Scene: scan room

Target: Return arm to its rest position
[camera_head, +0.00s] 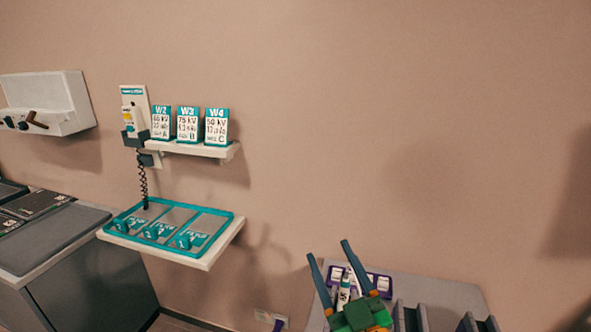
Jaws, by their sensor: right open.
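My right gripper (328,250) is at the lower middle of the head view, with two blue fingers spread apart and a green and orange body below them. It is open, and I see nothing held between the fingers. It is in front of a grey surface (440,288) on the right, and it partly hides a purple tray (384,284) and a small white labelled item (344,295) there. My left gripper is not in view.
A teal-rimmed tray (233,226) with compartments sits on a wall shelf. Dark upright holders (408,318) stand right of my gripper. The wall above is bare.

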